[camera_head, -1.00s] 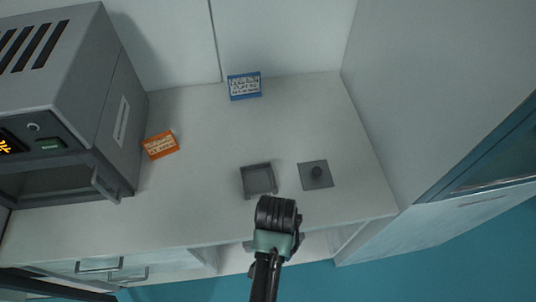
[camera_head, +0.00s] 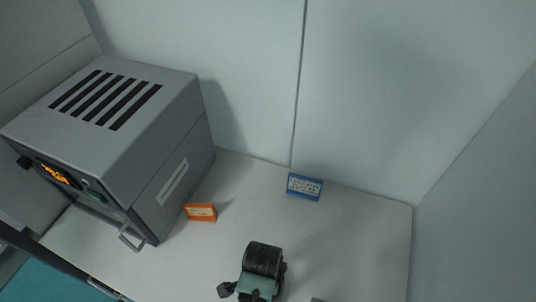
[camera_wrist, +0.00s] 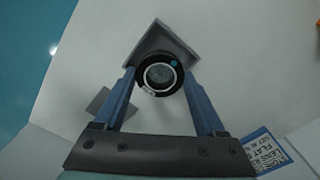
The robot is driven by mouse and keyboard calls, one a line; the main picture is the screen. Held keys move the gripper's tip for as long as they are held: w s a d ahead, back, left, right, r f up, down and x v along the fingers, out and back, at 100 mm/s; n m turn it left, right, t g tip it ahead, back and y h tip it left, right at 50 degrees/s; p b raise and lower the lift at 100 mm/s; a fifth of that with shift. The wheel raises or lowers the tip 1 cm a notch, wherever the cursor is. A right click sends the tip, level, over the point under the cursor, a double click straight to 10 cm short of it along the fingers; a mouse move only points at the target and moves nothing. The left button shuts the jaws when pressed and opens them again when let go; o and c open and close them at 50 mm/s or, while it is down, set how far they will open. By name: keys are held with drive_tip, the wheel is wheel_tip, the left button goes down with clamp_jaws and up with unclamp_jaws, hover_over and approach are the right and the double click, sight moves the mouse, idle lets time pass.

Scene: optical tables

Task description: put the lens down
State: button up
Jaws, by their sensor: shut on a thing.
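The lens, a round glass in a black ring mount (camera_wrist: 147,86), sits between the blue fingertips of my gripper (camera_wrist: 160,74) in the wrist view. My gripper is shut on it. A grey square tray (camera_wrist: 158,31) with a raised rim shows just beyond the lens, partly covered by it. I cannot tell whether the lens touches the tray. In the head view, my dark wrist is at the bottom, and the fingers and lens are hidden.
A grey plate (camera_wrist: 101,101) lies partly behind the left finger. A blue label card (camera_wrist: 268,150) lies at lower right, also seen in the head view (camera_head: 304,187). An orange card (camera_head: 201,212) stands beside a grey oven-like device (camera_head: 120,120). The bench top (camera_head: 350,230) is otherwise mostly clear.

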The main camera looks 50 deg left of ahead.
drive_tip(key=shift+w+f, duration=0.1)
drive_tip(key=shift+f, duration=2.65)
drive_tip(key=shift+f, duration=0.1)
drive_tip(key=o, duration=1.1)
wheel_tip(320, 180, up, 12)
drive_tip(key=shift+r, duration=0.15)
